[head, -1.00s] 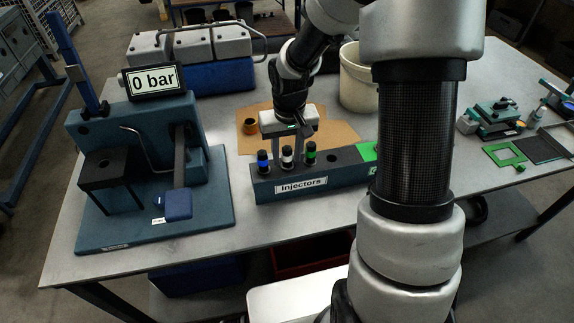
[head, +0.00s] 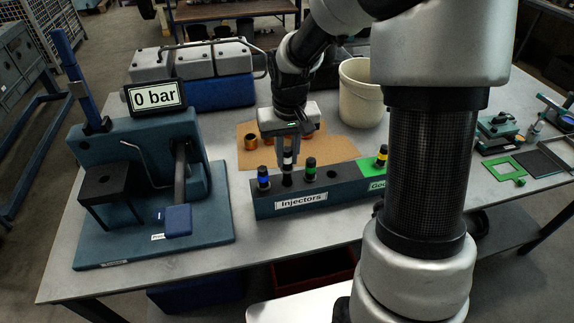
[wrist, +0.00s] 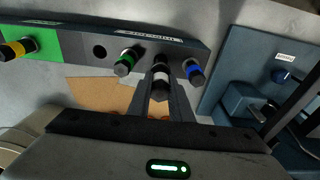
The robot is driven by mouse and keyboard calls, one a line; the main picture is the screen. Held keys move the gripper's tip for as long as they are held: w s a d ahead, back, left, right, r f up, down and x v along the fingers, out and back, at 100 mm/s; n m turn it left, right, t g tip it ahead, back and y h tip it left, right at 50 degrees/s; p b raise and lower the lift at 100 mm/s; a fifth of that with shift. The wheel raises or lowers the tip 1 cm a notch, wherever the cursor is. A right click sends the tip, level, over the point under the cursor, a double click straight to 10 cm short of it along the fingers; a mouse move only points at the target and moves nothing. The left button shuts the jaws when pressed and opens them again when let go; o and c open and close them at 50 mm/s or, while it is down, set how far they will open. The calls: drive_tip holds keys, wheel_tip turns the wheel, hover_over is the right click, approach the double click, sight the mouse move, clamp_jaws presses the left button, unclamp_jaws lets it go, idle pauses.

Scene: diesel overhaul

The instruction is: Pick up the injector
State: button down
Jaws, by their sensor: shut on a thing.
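My gripper (head: 288,158) is shut on the white-banded injector (head: 287,165), which is upright and raised above its neighbours in the dark blue block labelled "Injectors" (head: 330,193). I cannot tell whether its lower end is still in its hole. The wrist view shows its dark tip and white band (wrist: 160,78) between the fingers (wrist: 164,98). The blue-banded injector (head: 263,179) stands in the block to its left, the green-banded injector (head: 310,169) to its right. A yellow-banded injector (head: 381,157) stands in the green end of the block.
The blue test stand (head: 140,155) with a "0 bar" display (head: 155,96) is at the left. An empty hole (head: 332,173) is right of the green-banded injector.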

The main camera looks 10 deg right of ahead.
wheel_tip(320, 180, up, 13)
idle(0.3)
drive_tip(key=c, duration=2.1)
unclamp_jaws()
clamp_jaws()
drive_tip(key=shift+a, duration=0.1)
